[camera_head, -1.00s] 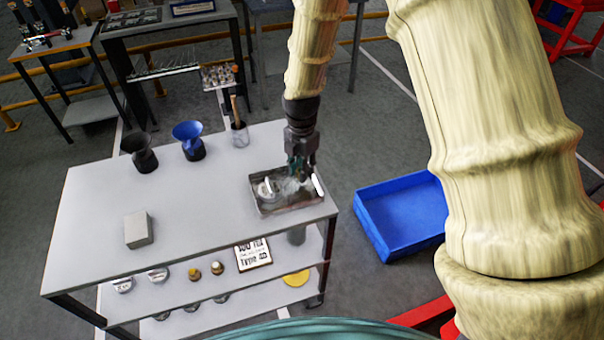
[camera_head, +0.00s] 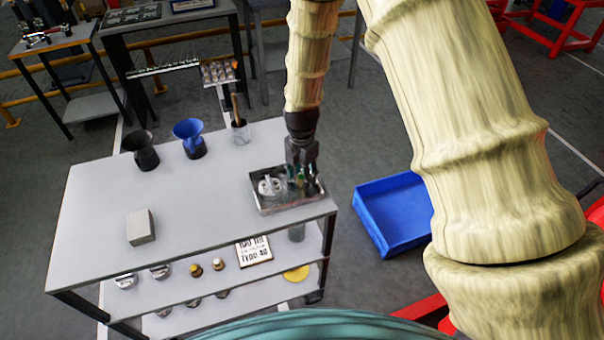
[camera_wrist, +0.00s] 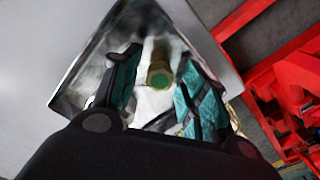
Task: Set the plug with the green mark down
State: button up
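The plug with the green mark (camera_wrist: 160,76) shows in the wrist view as a short brass-coloured piece with a green round end. It sits over a white surface inside the metal tray (camera_wrist: 84,82). My gripper (camera_wrist: 162,64) has its teal-padded fingers apart on either side of the plug, with narrow gaps showing between pads and plug. In the head view my gripper (camera_head: 302,182) points down into the right part of the tray (camera_head: 290,209), on the table's right end. The plug cannot be made out there.
A pale metal part (camera_head: 269,187) lies in the tray's left side. A grey block (camera_head: 140,227), a black funnel (camera_head: 142,152), a blue funnel (camera_head: 190,140) and a brush holder (camera_head: 240,130) stand on the table (camera_head: 200,210). A blue bin (camera_head: 395,215) is on the floor to the right.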

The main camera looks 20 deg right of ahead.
aim_at(302, 176)
notch_tip(302, 176, up, 12)
jog(key=b, duration=0.3)
jog(key=shift+r, duration=0.15)
dwell(0.7)
